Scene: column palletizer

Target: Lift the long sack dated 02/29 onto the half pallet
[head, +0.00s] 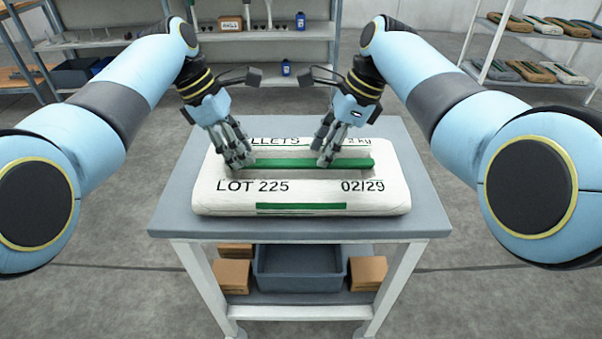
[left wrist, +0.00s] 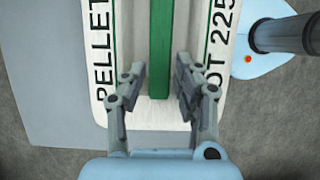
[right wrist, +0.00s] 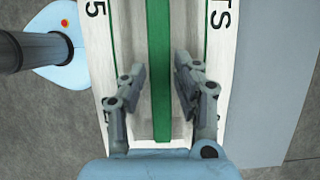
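A long white sack (head: 394,168) lies flat on a grey table (head: 420,222), printed "LOT 225" and "02/29". A raised green bar (head: 290,163) runs along its top; it also shows in the left wrist view (left wrist: 154,40) and the right wrist view (right wrist: 158,40). My left gripper (head: 240,158) is open over the left part of the sack, with a finger on each side of the bar. My right gripper (head: 328,155) is open over the right part, likewise straddling it. Gaps show between fingers and bar in both wrist views. No half pallet is in view.
A blue bin (head: 297,285) and cardboard boxes (head: 367,273) sit on the table's lower shelf. A rack of several sacks (head: 545,71) stands at back right. Shelving (head: 270,35) stands behind the table. Floor beside the table is clear.

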